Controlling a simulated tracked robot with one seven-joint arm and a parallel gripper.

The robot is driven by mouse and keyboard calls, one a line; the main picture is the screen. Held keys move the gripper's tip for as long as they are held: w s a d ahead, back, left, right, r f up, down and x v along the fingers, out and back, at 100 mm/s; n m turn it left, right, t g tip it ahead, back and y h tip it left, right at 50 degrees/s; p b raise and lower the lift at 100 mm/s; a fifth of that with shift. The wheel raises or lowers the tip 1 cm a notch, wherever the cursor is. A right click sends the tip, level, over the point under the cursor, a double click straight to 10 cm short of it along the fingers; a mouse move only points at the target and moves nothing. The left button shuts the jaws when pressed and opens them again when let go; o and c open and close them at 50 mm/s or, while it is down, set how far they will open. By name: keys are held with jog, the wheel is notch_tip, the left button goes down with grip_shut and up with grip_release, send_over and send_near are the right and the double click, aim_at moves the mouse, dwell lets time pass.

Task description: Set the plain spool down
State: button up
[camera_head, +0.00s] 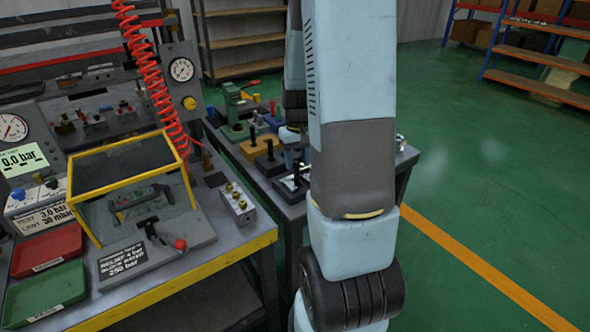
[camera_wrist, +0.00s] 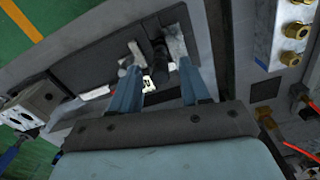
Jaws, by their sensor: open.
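My gripper (camera_wrist: 153,48) is open in the wrist view, with one light metal fingertip on each side of a dark upright post (camera_wrist: 158,62). The post stands on or over a dark flat plate (camera_wrist: 92,60); I cannot tell whether the fingertips touch it. A small white label (camera_wrist: 149,84) shows between the fingers. I cannot make out for sure which piece is the plain spool; it may be this dark post. In the head view my arm hides much of the side table, and the fingertips cannot be made out.
A workbench (camera_head: 232,250) with a yellow-framed screen, gauges, a red tray (camera_head: 45,250) and a green tray (camera_head: 45,293) stands at left. Several blocks with black handles, one yellow (camera_head: 258,152), stand on the side table. A block with brass fittings (camera_wrist: 292,35) is near my gripper. Open green floor lies at right.

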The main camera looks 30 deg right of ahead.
notch_tip(320, 180, up, 8)
jog(key=shift+f, duration=0.1)
jog(key=shift+a+r, duration=0.25)
jog(key=shift+r, duration=0.3)
jog(key=s+a+r+n+t, duration=0.1)
jog(key=s+a+r+t, duration=0.4)
jog(key=s+a+r, duration=1)
jog(key=shift+s+a+r+n+t, duration=0.35)
jog(key=shift+s+a, duration=0.4)
jog(key=shift+s, duration=0.35)
